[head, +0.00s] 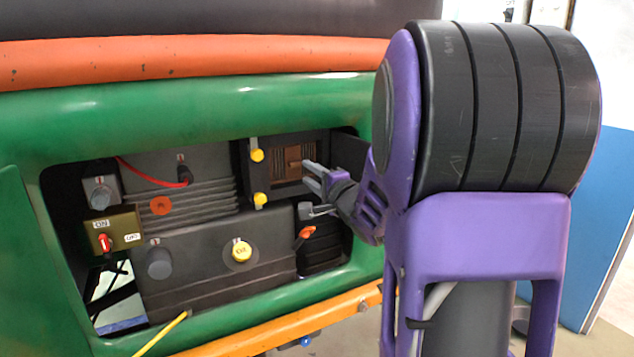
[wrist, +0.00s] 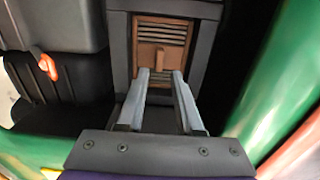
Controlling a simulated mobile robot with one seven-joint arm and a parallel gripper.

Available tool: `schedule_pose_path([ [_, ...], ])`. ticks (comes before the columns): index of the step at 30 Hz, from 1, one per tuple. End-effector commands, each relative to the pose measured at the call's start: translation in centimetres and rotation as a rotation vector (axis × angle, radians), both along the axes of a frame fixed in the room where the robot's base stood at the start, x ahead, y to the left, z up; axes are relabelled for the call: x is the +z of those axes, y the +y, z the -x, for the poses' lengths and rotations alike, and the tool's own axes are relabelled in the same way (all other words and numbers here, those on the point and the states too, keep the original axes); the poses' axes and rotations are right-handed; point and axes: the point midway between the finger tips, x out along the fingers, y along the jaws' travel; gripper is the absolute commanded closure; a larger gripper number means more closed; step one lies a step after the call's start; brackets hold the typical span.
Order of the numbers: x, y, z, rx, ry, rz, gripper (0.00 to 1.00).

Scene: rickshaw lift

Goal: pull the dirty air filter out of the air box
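The dirty air filter (head: 281,164) is a brown, pleated panel with a small raised tab, seated in the dark air box (head: 322,142) at the upper right of the engine bay. In the wrist view, the filter (wrist: 161,36) is straight ahead, framed by the box's grey walls (wrist: 205,45). My gripper (head: 308,176) is just right of the filter in the head view. In the wrist view, my gripper (wrist: 160,76) has its two fingers apart with nothing between them. The fingertips point at the filter's lower part, below the tab (wrist: 158,59); whether they touch it I cannot tell.
Two yellow knobs (head: 257,155) sit on the left side of the air box. An orange-handled part (head: 305,232) is below it and also shows in the wrist view (wrist: 48,66). The green body rim (head: 220,110) surrounds the bay. A yellow filler cap (head: 241,250) is lower left.

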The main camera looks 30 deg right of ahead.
Motion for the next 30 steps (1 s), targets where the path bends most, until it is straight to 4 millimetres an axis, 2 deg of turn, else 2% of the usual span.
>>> schedule_pose_path([
  [6,0.1,0.1,-3.1,0.0,0.002,0.0,0.65],
  [12,0.1,0.2,-5.2,0.001,0.001,0.0,0.65],
  [18,0.0,0.2,-6.2,-0.001,0.001,0.0,0.65],
  [27,0.0,0.2,-6.2,-0.001,0.001,0.001,0.65],
  [30,0.0,0.2,-6.2,-0.001,0.001,0.001,0.83],
])
